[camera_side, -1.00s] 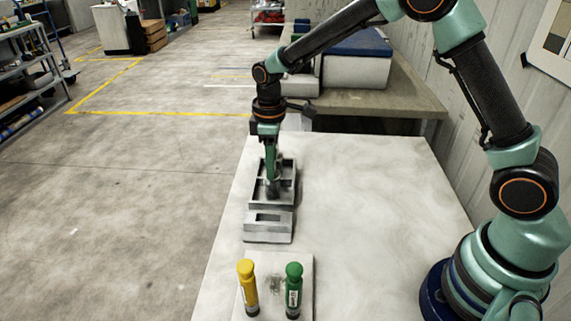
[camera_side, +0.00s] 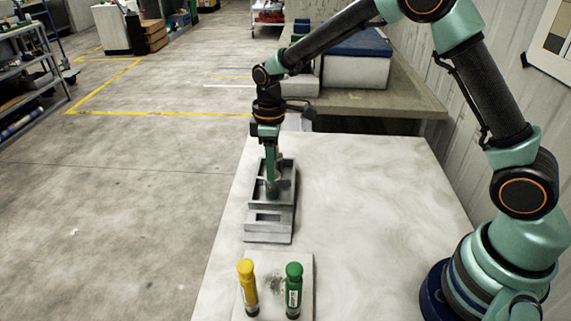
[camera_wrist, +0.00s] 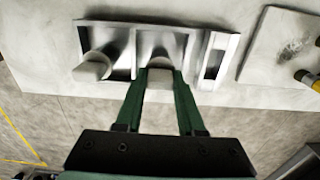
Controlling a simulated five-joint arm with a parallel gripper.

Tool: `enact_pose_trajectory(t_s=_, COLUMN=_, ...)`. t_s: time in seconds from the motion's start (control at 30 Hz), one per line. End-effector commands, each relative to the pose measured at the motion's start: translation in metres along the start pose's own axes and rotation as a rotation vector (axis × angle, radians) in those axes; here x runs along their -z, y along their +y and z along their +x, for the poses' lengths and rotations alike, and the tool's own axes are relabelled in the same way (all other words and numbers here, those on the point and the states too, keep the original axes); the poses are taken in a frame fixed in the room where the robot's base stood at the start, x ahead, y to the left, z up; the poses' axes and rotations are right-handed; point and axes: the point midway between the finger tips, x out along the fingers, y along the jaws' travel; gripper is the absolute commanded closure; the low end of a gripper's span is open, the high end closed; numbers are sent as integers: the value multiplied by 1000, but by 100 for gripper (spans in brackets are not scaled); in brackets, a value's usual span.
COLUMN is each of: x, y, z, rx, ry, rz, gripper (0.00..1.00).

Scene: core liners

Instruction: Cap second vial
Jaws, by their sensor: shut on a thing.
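My gripper (camera_side: 271,190) points down into the grey tray (camera_side: 254,205) in the side view. In the wrist view its green fingers (camera_wrist: 161,76) are shut on a pale grey cylindrical piece (camera_wrist: 159,84) in the tray's middle compartment. I cannot tell whether the piece touches the tray floor. A second pale grey piece (camera_wrist: 95,67) stands in the compartment to its left. Two upright vials, one with a yellow top (camera_side: 247,275) and one with a green top (camera_side: 294,277), stand apart on a light plate at the front. Both have dark lower ends.
The light plate (camera_side: 271,297) has a dark smudge between the vials. A narrow slotted section (camera_side: 268,236) of the tray faces the plate. The white table (camera_side: 370,220) is clear to the right. A blue-lidded box (camera_side: 355,68) stands on a bench behind.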

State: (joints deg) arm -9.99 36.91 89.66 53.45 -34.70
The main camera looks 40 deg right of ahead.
Motion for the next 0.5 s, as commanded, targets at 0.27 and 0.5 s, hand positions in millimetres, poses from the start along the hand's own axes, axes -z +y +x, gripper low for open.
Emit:
enact_pose_trajectory(t_s=0.27, x=0, y=0, z=0, rx=0, ry=0, rz=0, gripper=100)
enact_pose_trajectory(t_s=0.5, x=0, y=0, z=0, rx=0, ry=0, rz=0, gripper=27)
